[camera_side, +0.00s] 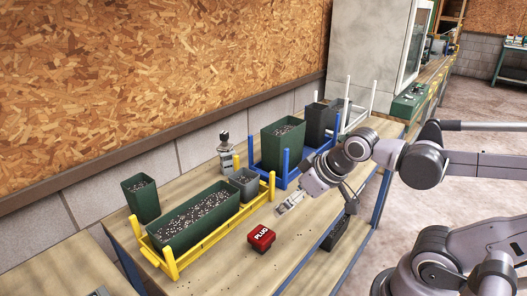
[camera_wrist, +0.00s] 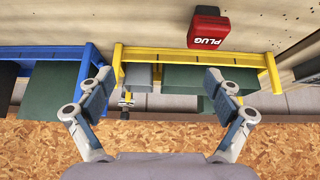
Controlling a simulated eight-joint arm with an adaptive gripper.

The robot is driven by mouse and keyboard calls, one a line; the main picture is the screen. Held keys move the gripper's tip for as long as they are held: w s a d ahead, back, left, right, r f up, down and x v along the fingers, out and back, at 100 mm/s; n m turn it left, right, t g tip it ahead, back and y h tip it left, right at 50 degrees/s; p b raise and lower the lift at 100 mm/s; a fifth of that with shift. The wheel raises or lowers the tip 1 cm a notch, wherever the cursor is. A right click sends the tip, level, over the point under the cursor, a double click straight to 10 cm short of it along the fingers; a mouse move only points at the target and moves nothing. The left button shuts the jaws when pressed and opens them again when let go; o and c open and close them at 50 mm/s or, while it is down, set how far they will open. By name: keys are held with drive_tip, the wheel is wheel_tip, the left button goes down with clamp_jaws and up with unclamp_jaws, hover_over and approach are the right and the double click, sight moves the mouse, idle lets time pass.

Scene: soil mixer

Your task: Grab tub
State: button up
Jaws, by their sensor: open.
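Several tubs are in view, and I cannot tell which one is meant. A long green tub (camera_side: 192,218) of dark, speckled soil sits in a yellow rack (camera_side: 172,266). A small grey tub (camera_side: 244,184) stands at that rack's far end. A larger green tub (camera_side: 283,144) of soil stands in a blue rack (camera_side: 287,179), and a narrow green tub (camera_side: 141,199) stands at the left. My gripper (camera_side: 318,203) is open and empty, right of the yellow rack. In the wrist view my gripper (camera_wrist: 158,77) has its fingers spread, with the grey tub (camera_wrist: 138,75) between them in the picture.
A red box marked PLUG (camera_side: 261,239) lies on the table in front of the yellow rack. A small metal device (camera_side: 226,152) stands behind the racks. Dark grey tubs (camera_side: 316,124) stand in the blue rack. The wooden-board wall (camera_side: 160,80) closes off the back.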

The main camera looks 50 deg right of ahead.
drive_tip(key=w+d+r+n+g+h, duration=0.1)
drive_tip(key=w+d+r+n+g, duration=0.15)
drive_tip(key=d, duration=0.55)
drive_tip(key=w+d+r+n+g+h, duration=0.15)
drive_tip(key=w+d, duration=0.25)
drive_tip(key=d, duration=0.4)
drive_tip(key=w+d+r+n+g+h, duration=0.1)
drive_tip(key=w+d+r+n, duration=0.25)
drive_tip(key=d, duration=0.45)
drive_tip(key=s+d+f+n+g, duration=0.1)
drive_tip(key=d+f, duration=0.1)
drive_tip(key=d, duration=0.5)
drive_tip(key=s+d+f+n+g, duration=0.1)
drive_tip(key=d+f+g, duration=0.1)
drive_tip(key=d, duration=0.5)
drive_tip(key=s+d+f+n+g, duration=0.1)
drive_tip(key=d+f, duration=0.3)
drive_tip(key=d, duration=0.4)
drive_tip(key=shift+s+f+n, duration=0.25)
drive_tip(key=shift+s+n, duration=0.1)
drive_tip(key=shift+n, duration=0.2)
drive_tip(key=shift+a+x, duration=0.1)
drive_tip(key=shift+x, duration=1.4)
drive_tip(key=shift+a+x, duration=0.15)
drive_tip(key=shift+x, duration=1.3)
drive_tip(key=c, duration=0.9)
